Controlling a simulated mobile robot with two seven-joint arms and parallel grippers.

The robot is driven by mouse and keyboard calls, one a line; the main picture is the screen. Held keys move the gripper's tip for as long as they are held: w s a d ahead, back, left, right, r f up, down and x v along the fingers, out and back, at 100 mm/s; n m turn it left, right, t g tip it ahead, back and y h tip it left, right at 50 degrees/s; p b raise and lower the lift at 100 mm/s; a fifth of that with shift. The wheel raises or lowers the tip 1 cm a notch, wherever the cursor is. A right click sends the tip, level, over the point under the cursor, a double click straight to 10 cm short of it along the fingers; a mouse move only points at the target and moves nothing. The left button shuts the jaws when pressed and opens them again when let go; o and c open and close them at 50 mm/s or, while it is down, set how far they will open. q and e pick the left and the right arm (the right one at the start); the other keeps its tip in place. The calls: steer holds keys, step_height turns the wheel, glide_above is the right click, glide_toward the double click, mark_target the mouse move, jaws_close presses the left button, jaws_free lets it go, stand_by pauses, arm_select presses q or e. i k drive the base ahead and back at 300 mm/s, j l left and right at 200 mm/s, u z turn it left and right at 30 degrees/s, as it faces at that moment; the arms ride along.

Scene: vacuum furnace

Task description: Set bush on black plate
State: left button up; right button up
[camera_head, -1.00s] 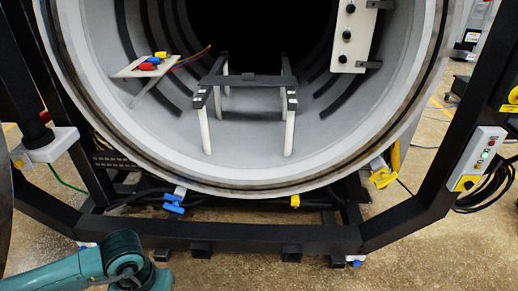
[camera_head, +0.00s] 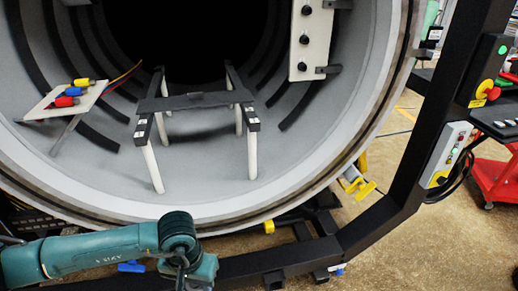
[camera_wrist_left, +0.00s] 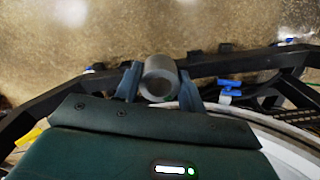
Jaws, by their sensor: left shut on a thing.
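The bush (camera_wrist_left: 159,66) is a grey hollow cylinder in the left wrist view. My left gripper (camera_wrist_left: 158,80) is shut on it, with one finger on each side. In the head view my left arm comes in from the left below the furnace mouth; its fingers and the bush are not visible there. The black plate (camera_head: 195,102) lies flat across two dark rails on white posts inside the furnace, with a small dark raised piece at its back edge. The bush is apart from the plate. My right gripper is in neither view.
The round furnace rim (camera_head: 215,212) stands before the chamber. A white shelf with coloured connectors (camera_head: 66,101) is on the left inside; a white panel with black knobs (camera_head: 305,40) hangs at the right. A black frame (camera_head: 400,195) surrounds the opening. Space above the plate is clear.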

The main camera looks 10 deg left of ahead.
mark_target(220, 99)
steer(key=i+j+z, duration=0.2)
steer(key=j+z, duration=0.15)
steer(key=i+j+z, duration=0.1)
steer(key=j+z, duration=0.25)
steer(key=j, duration=0.05)
